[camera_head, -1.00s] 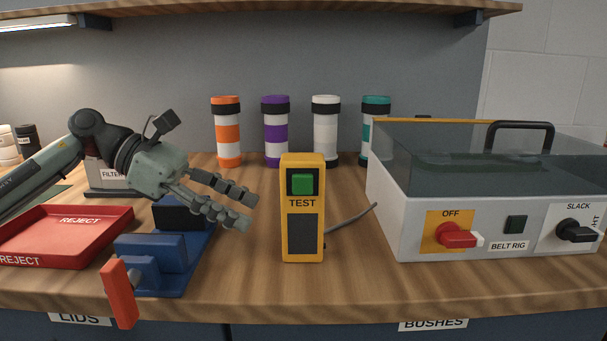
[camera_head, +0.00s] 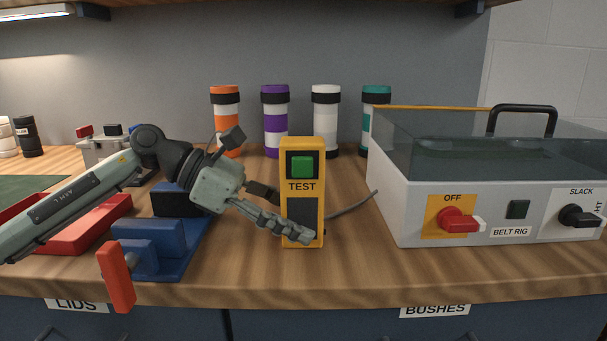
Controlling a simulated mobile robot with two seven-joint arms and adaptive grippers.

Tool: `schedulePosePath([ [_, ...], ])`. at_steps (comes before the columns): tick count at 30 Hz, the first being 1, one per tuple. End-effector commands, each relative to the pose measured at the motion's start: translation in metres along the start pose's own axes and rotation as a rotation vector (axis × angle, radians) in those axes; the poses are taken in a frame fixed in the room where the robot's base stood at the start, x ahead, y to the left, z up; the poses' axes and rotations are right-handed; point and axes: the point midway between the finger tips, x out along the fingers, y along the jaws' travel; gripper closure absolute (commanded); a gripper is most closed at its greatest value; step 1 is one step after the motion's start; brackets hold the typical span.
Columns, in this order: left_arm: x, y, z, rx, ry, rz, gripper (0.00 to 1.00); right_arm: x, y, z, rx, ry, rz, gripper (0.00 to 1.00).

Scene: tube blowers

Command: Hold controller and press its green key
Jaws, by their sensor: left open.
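The yellow controller (camera_head: 287,145) stands upright on the wooden bench in the middle of the view. Its green key (camera_head: 302,167) sits near the top, above the label TEST, and is uncovered. A dark panel fills its lower front. My left gripper (camera_head: 290,215) is open at the controller's lower half. One finger passes in front of the dark panel. The other finger ends at the controller's left side, partly hidden behind it. I cannot tell whether either finger touches it. My right gripper is not in view.
A grey cable (camera_head: 352,204) runs from the controller toward the belt rig (camera_head: 410,216) on the right. A blue vise (camera_head: 150,250) with a red handle and a red tray (camera_head: 85,238) lie left, under my arm. Several banded tubes (camera_head: 326,120) stand behind. Bench front is clear.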

Motion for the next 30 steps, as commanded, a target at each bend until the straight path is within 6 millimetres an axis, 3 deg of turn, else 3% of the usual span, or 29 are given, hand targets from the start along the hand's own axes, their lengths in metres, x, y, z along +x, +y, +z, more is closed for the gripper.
schedulePosePath([
  [8, 0.0007, 0.0, 0.0004, 0.0, 0.0, 0.0, 0.48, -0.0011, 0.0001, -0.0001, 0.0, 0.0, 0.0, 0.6],
  [15, 0.0005, 0.0, 0.0003, 0.0, 0.0, 0.0, 0.78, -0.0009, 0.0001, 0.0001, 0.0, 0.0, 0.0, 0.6],
  [17, 0.0005, 0.0, 0.0003, 0.0, 0.0, 0.0, 0.79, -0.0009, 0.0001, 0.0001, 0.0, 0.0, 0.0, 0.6],
  [18, 0.0005, 0.0, 0.0003, 0.0, 0.0, 0.0, 0.68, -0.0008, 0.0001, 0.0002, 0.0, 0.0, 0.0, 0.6],
  [26, 0.0004, 0.0001, 0.0002, 0.0, 0.0, 0.0, 0.99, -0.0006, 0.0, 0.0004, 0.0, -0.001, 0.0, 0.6],
  [30, 0.0004, 0.0001, 0.0002, -0.001, 0.0, 0.0, 1.0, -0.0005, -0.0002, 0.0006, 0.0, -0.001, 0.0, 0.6],
])
